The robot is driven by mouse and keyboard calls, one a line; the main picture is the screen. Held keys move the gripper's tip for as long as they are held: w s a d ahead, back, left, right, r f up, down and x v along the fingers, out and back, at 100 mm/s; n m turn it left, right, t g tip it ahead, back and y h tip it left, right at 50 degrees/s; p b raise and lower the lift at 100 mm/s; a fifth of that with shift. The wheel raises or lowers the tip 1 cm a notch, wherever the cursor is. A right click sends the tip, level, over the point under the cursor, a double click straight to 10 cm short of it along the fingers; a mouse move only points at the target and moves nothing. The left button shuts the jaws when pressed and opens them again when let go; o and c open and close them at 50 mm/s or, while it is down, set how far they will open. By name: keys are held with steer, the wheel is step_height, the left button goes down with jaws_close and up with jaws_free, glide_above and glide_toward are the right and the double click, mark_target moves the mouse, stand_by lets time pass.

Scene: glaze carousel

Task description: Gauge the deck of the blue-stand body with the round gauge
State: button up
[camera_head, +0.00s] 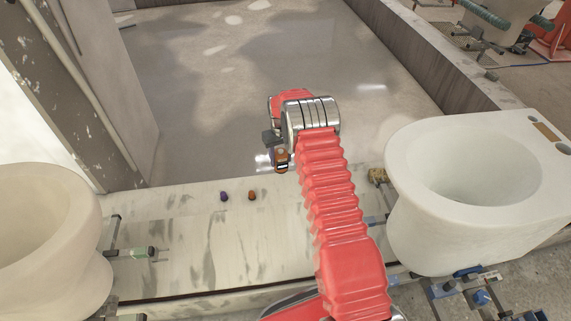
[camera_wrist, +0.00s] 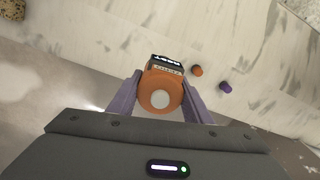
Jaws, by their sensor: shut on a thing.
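My gripper (camera_wrist: 160,84) is shut on an orange round gauge (camera_wrist: 158,97) with a pale disc on its end and a dark label with white marks. In the head view the gauge (camera_head: 282,161) hangs below my wrist, above the pale bench. The blue-stand body (camera_head: 430,234) is a white toilet body at the right, on a stand with blue parts (camera_head: 481,298). Its deck (camera_head: 533,118), at the far right of the rim, shows holes and a tan patch. The gauge is to the left of this body and apart from it.
Another white body (camera_head: 45,240) stands at the left by a green-marked stand (camera_head: 135,253). A small purple piece (camera_head: 223,196) and a small orange piece (camera_head: 252,195) are on the bench (camera_head: 190,240). A sponge-like block (camera_head: 377,175) is beside the right body.

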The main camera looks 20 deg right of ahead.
steer(key=s+a+r, duration=0.6)
steer(key=s+r, duration=0.2)
steer(key=r, duration=0.4)
steer(key=s+a+r, duration=0.6)
steer(key=s+r, duration=0.3)
steer(key=r, duration=0.2)
steer(key=shift+r, duration=0.4)
